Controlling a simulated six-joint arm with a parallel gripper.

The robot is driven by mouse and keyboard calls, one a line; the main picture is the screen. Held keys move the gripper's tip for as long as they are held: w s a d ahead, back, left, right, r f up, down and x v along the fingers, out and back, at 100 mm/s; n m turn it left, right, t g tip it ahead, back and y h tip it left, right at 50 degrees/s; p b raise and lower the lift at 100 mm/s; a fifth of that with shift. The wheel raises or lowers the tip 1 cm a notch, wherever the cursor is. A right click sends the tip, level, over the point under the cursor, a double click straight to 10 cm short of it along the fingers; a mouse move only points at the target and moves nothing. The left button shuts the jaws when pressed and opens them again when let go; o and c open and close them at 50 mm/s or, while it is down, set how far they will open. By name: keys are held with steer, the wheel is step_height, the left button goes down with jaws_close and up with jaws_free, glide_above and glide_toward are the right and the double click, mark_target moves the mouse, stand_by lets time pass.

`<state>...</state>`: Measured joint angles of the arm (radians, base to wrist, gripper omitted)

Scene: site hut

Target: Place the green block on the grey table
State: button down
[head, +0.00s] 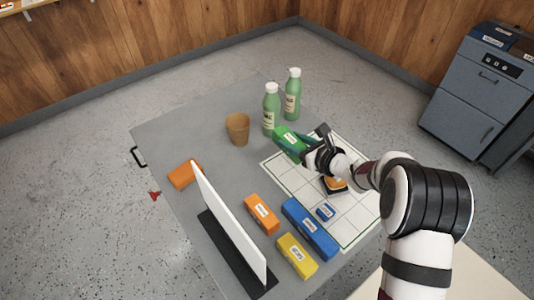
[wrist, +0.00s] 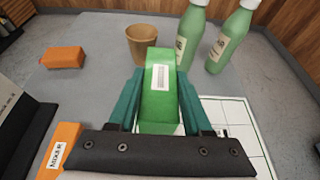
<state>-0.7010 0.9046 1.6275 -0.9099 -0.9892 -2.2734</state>
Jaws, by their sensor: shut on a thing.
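The green block (head: 289,142) has a white label and is held in my gripper (head: 312,150), near the far edge of the white grid mat. In the wrist view the green block (wrist: 159,92) stands out lengthwise between the two teal fingers of my gripper (wrist: 160,100), which are shut on it. I cannot tell exactly how high it is above the surface. The grey table (head: 170,135) lies under it, with bare surface to the left of the mat.
A brown cup (head: 237,129) and green bottles (head: 271,108) (head: 292,95) stand just beyond the block. A white upright panel (head: 228,222) stands at the left front. Orange (head: 262,214), blue (head: 310,228) and yellow (head: 297,256) blocks lie nearby. The grid mat (head: 350,205) is at the right.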

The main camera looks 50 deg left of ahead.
steer(key=f, duration=0.7)
steer(key=s+a+f, duration=0.1)
steer(key=f, duration=0.3)
steer(key=shift+f, duration=0.15)
steer(key=shift+c, duration=1.7)
jaws_free()
steer(key=shift+r, duration=0.25)
steer(key=v, duration=1.2)
steer(key=shift+w, duration=0.1)
